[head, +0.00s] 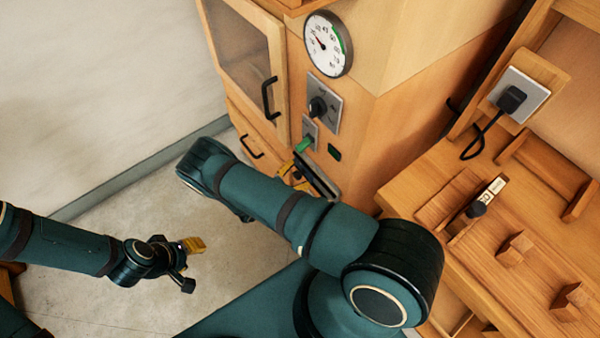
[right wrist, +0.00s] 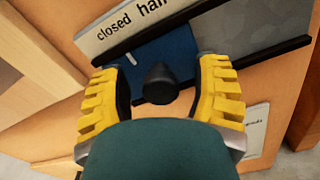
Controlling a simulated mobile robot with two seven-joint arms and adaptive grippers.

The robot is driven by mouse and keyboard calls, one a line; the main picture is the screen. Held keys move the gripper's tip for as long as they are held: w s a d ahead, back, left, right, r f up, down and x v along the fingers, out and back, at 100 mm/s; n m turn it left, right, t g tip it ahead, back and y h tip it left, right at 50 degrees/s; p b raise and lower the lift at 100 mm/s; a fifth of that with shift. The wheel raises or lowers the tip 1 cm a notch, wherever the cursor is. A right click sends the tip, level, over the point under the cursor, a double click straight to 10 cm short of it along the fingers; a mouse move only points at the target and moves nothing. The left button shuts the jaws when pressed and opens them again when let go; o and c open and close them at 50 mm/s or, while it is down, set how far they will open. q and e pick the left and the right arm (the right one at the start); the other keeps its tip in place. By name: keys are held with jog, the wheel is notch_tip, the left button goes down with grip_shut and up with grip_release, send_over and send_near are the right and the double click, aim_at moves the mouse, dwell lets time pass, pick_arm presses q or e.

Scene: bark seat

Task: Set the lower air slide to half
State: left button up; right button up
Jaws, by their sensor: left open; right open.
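The lower air slide (head: 318,178) is on the front of the wooden cabinet, partly hidden behind my right arm in the head view. In the right wrist view its label strip (right wrist: 140,28) reads "closed" and "half", and the rest is cut off. A blue slide plate (right wrist: 178,52) with a white mark sits under the label, the mark nearer "closed". Its black knob (right wrist: 160,82) stands between the yellow fingers of my right gripper (right wrist: 163,95), which are open with gaps on both sides. My right gripper also shows in the head view (head: 292,174). My left gripper (head: 190,262) is open and empty, over the floor.
Above the slide are a green handle (head: 304,145), a black rotary knob (head: 318,107) and a round gauge (head: 328,44). A glazed door (head: 240,50) is to the left. A wooden bench (head: 450,180) with blocks and a black plug (head: 511,98) is right.

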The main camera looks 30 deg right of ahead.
grip_shut()
jog(key=shift+s+d+p, duration=0.15)
jog(key=shift+s+p, duration=0.45)
jog(key=shift+s, duration=1.5)
grip_release()
jog(key=shift+w, duration=0.1)
send_near(312, 179)
jog(key=shift+r, duration=0.15)
jog(key=shift+d, duration=0.1)
